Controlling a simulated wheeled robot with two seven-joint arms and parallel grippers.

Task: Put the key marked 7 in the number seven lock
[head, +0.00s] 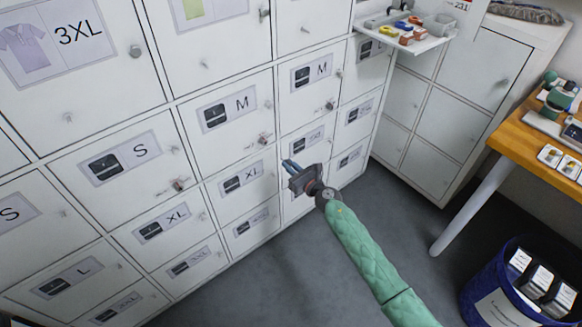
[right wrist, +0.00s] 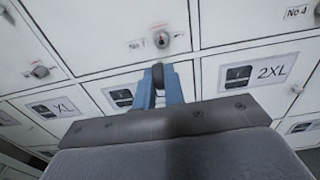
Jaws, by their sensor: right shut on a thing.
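My right gripper (head: 290,165) is in front of the lower locker doors in the head view. In the right wrist view its two blue fingers (right wrist: 159,88) are shut on a small dark key (right wrist: 158,72). The key's marking cannot be read. Just above the key in that view is a round metal lock (right wrist: 163,39) on a white door, with a label (right wrist: 136,44) that seems to read No 7. Whether the key's tip touches the door is hidden. My left gripper is not in view.
Another lock (right wrist: 40,71) is at the left, and a No 4 label (right wrist: 297,13) at the right. A white shelf (head: 447,40) holds coloured items. A wooden table (head: 507,140) and a blue bin (head: 475,305) stand at the right. The grey floor between is clear.

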